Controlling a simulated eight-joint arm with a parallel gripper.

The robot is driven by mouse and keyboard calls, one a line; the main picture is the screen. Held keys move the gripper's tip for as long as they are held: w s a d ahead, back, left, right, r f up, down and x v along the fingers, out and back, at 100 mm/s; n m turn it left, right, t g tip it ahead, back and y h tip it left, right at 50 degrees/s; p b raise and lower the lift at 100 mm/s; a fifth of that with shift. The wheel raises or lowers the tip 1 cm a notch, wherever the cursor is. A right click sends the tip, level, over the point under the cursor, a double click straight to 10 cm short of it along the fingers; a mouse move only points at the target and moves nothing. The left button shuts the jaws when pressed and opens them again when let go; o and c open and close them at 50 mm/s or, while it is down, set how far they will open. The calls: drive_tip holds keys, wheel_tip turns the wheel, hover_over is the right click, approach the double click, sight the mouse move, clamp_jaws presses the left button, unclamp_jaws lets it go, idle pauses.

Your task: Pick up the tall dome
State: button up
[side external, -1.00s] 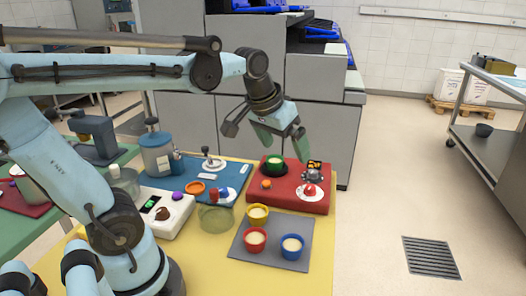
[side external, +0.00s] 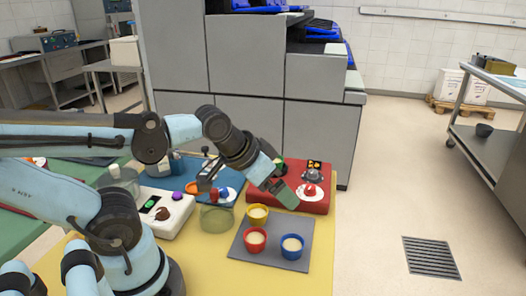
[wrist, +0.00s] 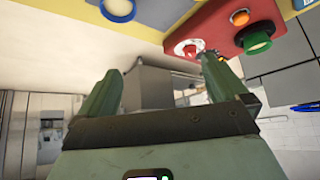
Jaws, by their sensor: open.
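I cannot tell for sure which piece is the tall dome. On the red box (side external: 318,205) in the side view, a red dome (side external: 310,190) sits on a white disc; it also shows in the wrist view (wrist: 187,48). A small orange dome (wrist: 240,18) and a green round piece in a dark ring (wrist: 257,42) are on the same box. A red and a blue dome are on a white plate (side external: 231,194), partly hidden by my arm. My gripper (side external: 283,189) is tilted over the red box's left part, fingers apart and empty in the wrist view (wrist: 162,78).
Yellow, red and blue cups (side external: 292,245) stand on a grey mat (side external: 262,261) in front of the red box. A translucent olive bowl (side external: 216,219) and a white box (side external: 165,217) are to the left. Grey ovens (side external: 320,125) stand behind the table.

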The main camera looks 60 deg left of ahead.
wheel_tip(320, 180, up, 2)
drive_tip(key=m+g, duration=0.4)
drive_tip(key=g, duration=0.3)
hover_over(216, 189)
drive_tip(key=shift+w, duration=0.1)
drive_tip(key=shift+f+m, duration=0.15)
drive_tip(key=shift+m, duration=0.15)
wheel_tip(216, 189, down, 6)
drive_tip(key=shift+f, duration=0.1)
drive_tip(key=shift+s+f, duration=0.2)
drive_tip(key=shift+f, duration=1.2)
drive_tip(key=shift+s+f, duration=0.2)
drive_tip(key=shift+f, duration=1.15)
drive_tip(key=shift+c, duration=0.2)
